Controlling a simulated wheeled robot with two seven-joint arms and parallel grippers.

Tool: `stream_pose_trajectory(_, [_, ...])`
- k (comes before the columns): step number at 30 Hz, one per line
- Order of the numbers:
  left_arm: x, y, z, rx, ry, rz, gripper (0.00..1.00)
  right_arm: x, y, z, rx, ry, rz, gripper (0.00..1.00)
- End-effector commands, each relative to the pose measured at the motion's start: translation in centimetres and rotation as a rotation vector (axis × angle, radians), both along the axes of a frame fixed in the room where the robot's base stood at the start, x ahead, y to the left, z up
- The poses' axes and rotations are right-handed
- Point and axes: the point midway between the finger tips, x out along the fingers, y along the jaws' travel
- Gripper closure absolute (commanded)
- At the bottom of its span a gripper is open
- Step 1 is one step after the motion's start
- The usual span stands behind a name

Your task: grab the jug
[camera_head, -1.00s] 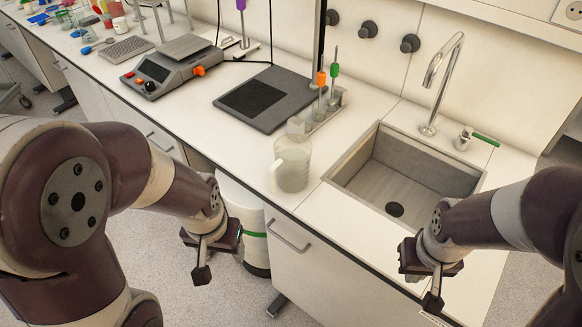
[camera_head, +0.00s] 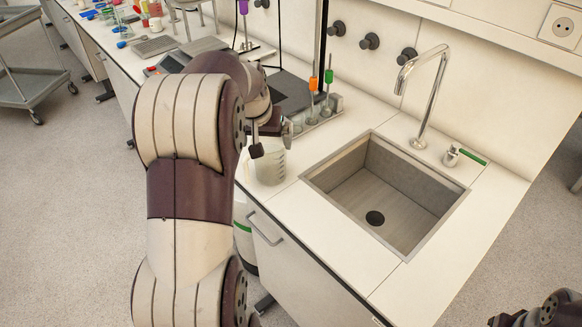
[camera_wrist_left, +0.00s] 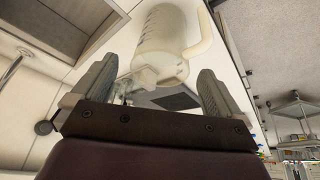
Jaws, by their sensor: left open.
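The jug (camera_head: 270,167) is a clear, pale measuring jug standing on the counter left of the sink. My left gripper (camera_head: 272,141) is at its upper part and hides some of it. In the left wrist view the jug (camera_wrist_left: 160,32) shows beyond the fingers, with its handle on the right. The left gripper (camera_wrist_left: 158,85) is open, its two fingers spread and the space between them empty at their base. I cannot tell whether a finger touches the jug. My right gripper is out of view; only a bit of my right arm shows at the lower right.
The sink (camera_head: 325,184) with its tall faucet (camera_head: 430,95) lies right of the jug. A rack with an orange and a green-topped tool (camera_head: 328,76) stands close behind it. A dark plate (camera_head: 290,88) lies further back. The counter's front edge is near the jug.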

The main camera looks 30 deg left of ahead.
Motion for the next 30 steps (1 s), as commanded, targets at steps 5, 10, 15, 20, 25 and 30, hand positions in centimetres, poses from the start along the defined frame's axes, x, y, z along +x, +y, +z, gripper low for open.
stream_pose_trajectory(5, [1.3, 0.4, -3.2, 0.000, 0.002, -0.001, 0.00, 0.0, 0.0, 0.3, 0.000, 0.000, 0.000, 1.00])
stream_pose_trajectory(10, [2.1, 0.7, -5.5, -0.002, 0.005, -0.001, 0.00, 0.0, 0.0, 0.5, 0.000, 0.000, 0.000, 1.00])
stream_pose_trajectory(15, [3.2, 1.0, -8.1, -0.001, 0.002, 0.000, 0.00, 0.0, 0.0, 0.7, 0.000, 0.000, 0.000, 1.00])
stream_pose_trajectory(20, [3.4, 1.1, -8.7, 0.000, -0.001, 0.000, 0.00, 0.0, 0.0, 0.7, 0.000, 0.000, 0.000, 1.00])
stream_pose_trajectory(25, [3.4, 1.1, -8.6, 0.001, -0.001, -0.001, 0.20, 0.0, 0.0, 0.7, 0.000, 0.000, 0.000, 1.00])
stream_pose_trajectory(30, [3.5, 1.2, -8.4, 0.003, -0.004, 0.000, 0.61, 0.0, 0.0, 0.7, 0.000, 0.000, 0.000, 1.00])
